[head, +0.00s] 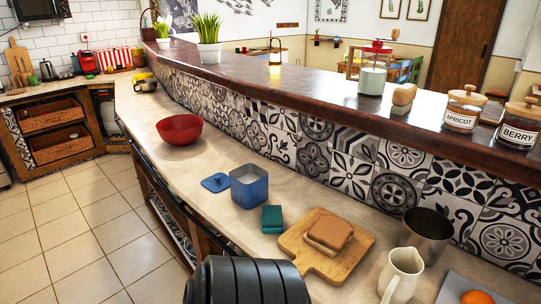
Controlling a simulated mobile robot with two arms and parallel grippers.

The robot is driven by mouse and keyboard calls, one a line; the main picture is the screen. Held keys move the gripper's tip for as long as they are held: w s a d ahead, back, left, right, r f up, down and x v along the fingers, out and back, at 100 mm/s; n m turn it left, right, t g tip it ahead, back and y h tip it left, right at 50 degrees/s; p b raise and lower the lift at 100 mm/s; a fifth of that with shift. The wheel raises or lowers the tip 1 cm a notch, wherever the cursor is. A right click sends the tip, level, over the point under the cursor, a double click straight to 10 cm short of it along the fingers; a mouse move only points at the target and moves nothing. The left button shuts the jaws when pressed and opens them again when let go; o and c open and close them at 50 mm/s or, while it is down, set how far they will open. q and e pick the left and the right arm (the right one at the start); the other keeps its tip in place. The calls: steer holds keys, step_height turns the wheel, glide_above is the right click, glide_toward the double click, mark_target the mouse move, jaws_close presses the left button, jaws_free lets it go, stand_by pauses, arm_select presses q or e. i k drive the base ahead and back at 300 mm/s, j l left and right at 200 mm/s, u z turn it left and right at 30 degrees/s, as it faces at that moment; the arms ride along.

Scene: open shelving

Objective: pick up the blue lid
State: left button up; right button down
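The blue lid (215,182) lies flat on the lower counter, with a small knob on top. It is just left of an open, square blue canister (250,192), close beside its base. The canister stands upright and has a pale inside. Neither of my grippers shows in the head view. A dark ribbed rounded part at the bottom centre looks like my own arm, but I see no fingers on it.
A red bowl (180,129) stands behind the lid. A green block (272,218), a wooden board (345,266) with bread, a metal cup (427,232) and a cream jug (401,276) stand to the right. The counter (185,168) around the lid is mostly clear.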

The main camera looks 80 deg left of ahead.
mark_target(218, 183)
steer(key=u, duration=2.7)
